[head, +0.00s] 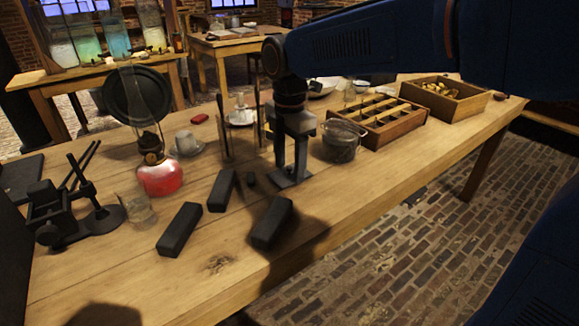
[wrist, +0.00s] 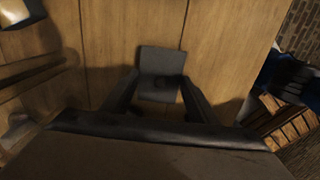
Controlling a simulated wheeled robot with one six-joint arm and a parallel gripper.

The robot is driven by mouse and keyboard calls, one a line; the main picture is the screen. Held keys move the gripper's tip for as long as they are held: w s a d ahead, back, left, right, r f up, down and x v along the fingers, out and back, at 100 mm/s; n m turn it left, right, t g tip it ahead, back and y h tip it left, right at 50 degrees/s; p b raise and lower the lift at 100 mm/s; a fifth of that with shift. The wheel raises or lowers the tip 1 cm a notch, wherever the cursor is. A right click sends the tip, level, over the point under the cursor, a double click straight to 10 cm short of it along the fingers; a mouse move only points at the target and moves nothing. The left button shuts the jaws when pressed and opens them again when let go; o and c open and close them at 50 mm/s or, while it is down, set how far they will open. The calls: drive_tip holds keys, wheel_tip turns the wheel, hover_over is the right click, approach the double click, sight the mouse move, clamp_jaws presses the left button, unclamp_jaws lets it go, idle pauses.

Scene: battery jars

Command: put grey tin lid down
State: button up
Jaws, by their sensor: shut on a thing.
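The grey tin lid (head: 292,181) is a flat, dark square plate, low over the wooden table (head: 220,262) near its middle. My gripper (head: 291,165) points down from above and is shut on the lid. In the wrist view the lid (wrist: 161,60) shows between my gripper's two fingers (wrist: 159,90), with a small dark knob at its lower right. I cannot tell whether the lid touches the tabletop.
Dark blocks (head: 180,229) lie in front and to the left. A dark wire-handled pot (head: 341,148) stands close on the right, before a compartment box (head: 397,131). A red-based oil lamp (head: 160,178) and cup (head: 186,142) stand left. The right front tabletop is clear.

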sight(290, 167)
drive_tip(key=shift+f, duration=0.45)
drive_tip(key=shift+f, duration=0.1)
drive_tip(key=o, duration=1)
drive_tip(key=shift+o, duration=0.2)
wheel_tip(290, 167, up, 12)
drive_tip(key=s+d+f+m+t, duration=0.2)
drive_tip(key=s+d+f+m, duration=0.6)
drive_tip(key=s+d+m, duration=0.2)
drive_tip(key=s+d+f+m+t, duration=0.2)
drive_tip(key=s+d+f+m, duration=0.7)
drive_tip(key=d+m, duration=0.5)
drive_tip(key=s+d, duration=0.1)
drive_tip(key=d, duration=0.2)
drive_tip(key=shift+s+f+m+t, duration=0.3)
drive_tip(key=shift+s+m+t, duration=0.05)
drive_tip(key=shift+m+t, duration=0.05)
